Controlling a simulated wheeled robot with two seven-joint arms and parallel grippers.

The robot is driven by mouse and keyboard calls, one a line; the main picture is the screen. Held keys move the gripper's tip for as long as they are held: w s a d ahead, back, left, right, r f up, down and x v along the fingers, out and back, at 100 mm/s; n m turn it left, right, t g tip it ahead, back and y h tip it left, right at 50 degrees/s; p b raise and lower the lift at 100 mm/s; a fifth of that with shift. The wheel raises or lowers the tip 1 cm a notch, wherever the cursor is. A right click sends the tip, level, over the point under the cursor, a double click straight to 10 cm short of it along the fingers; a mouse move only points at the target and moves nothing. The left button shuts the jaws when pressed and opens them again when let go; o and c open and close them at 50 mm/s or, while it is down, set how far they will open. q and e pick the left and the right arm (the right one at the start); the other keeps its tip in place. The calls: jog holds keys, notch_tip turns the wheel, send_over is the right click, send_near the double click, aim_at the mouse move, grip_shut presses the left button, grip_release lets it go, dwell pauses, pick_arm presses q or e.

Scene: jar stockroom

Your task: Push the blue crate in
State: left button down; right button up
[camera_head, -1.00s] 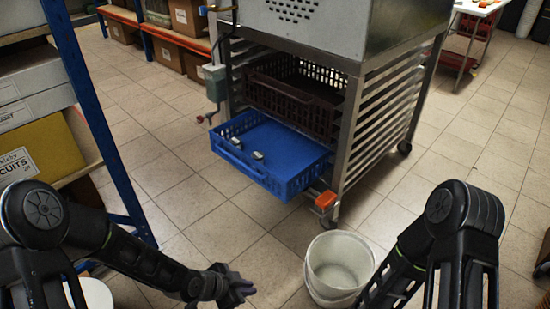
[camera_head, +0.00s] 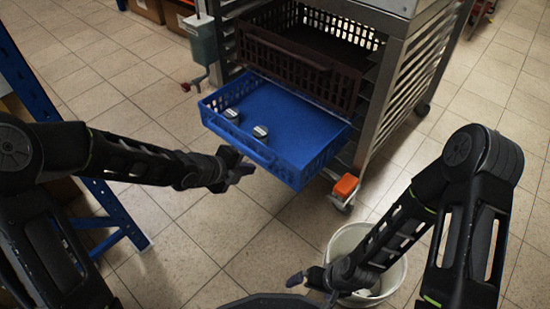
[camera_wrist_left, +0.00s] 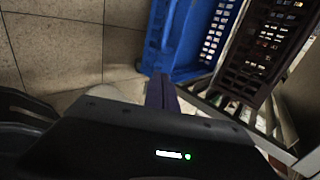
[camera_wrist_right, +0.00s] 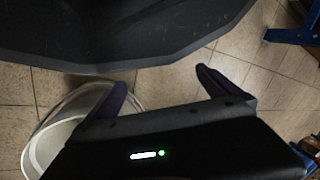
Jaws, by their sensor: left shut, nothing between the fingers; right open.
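The blue crate (camera_head: 325,152) sticks out of a metal rack, below a dark brown crate (camera_head: 300,68). Two small jars with pale lids lie in it: one near its left wall (camera_head: 231,115) and one nearer the front (camera_head: 260,132). My left gripper (camera_head: 244,167) is shut and empty, close to the crate's front wall; I cannot tell if it touches. The blue crate also shows in the left wrist view (camera_wrist_left: 183,40), ahead of the closed fingers (camera_wrist_left: 162,92). My right gripper (camera_head: 305,281) is open and empty, low at the white bucket; its spread fingers show in the right wrist view (camera_wrist_right: 160,88).
The metal rack (camera_head: 385,105) stands on casters, with an orange block (camera_head: 345,186) at its lower front corner. The white bucket (camera_head: 392,277) stands on the floor at front right. A blue shelf post (camera_head: 45,85) is at left. Tiled floor is open between.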

pick_arm(q)
jog(key=b, duration=0.5)
send_near(281, 161)
notch_tip(281, 161, down, 4)
jog(key=shift+w+d+b, duration=0.7)
jog(key=shift+w+d, duration=0.45)
jog(key=shift+w, duration=0.05)
jog(key=shift+w+d+r, duration=0.1)
jog(key=shift+w+d, duration=0.2)
jog(key=shift+w, duration=0.1)
